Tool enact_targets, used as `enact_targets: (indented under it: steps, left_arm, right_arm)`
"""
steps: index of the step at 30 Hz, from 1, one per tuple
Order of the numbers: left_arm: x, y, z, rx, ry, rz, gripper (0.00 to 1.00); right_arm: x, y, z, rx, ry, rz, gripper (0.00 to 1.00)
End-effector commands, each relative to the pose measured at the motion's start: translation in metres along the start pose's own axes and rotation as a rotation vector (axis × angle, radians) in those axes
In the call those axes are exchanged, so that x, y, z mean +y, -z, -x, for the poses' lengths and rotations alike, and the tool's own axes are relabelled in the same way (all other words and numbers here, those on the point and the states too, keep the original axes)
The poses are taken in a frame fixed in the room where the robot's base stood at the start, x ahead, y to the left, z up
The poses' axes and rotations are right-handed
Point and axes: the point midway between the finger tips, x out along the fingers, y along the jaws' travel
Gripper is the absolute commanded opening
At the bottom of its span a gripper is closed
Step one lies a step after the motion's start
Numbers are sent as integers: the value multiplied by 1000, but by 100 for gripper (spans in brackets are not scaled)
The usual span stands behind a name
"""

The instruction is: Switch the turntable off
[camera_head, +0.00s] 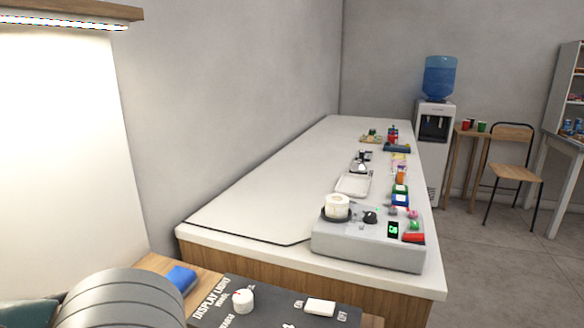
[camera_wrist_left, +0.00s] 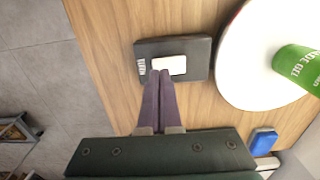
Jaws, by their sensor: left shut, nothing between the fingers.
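In the left wrist view a small black switch box (camera_wrist_left: 198,50) with a white rocker (camera_wrist_left: 169,65) and tiny white lettering sits on a wooden counter. My left gripper (camera_wrist_left: 159,73) is shut and empty. Its fingertips are at the lower edge of the rocker; I cannot tell whether they touch it. To the right is a white round disc with a dark rim, the turntable (camera_wrist_left: 235,80), partly cut off by the frame. A green item (camera_wrist_left: 297,68) with white lettering is on it. My right gripper is not in view.
In the head view, a dark panel (camera_head: 262,315) marked DISPLAY LIGHT carries a white knob (camera_head: 243,301) and a white ON/OFF rocker (camera_head: 320,307). A blue object (camera_wrist_left: 263,140) lies near the disc. A long white counter (camera_head: 260,185) holds a grey device (camera_head: 365,248).

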Motion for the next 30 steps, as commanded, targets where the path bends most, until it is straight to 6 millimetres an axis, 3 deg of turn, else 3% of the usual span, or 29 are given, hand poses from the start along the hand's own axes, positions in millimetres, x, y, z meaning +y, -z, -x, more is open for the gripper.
enact_targets:
  steps: [30]
  left_arm:
    - [0,0,-14,0,0,1,0]
  right_arm:
    - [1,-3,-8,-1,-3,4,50]
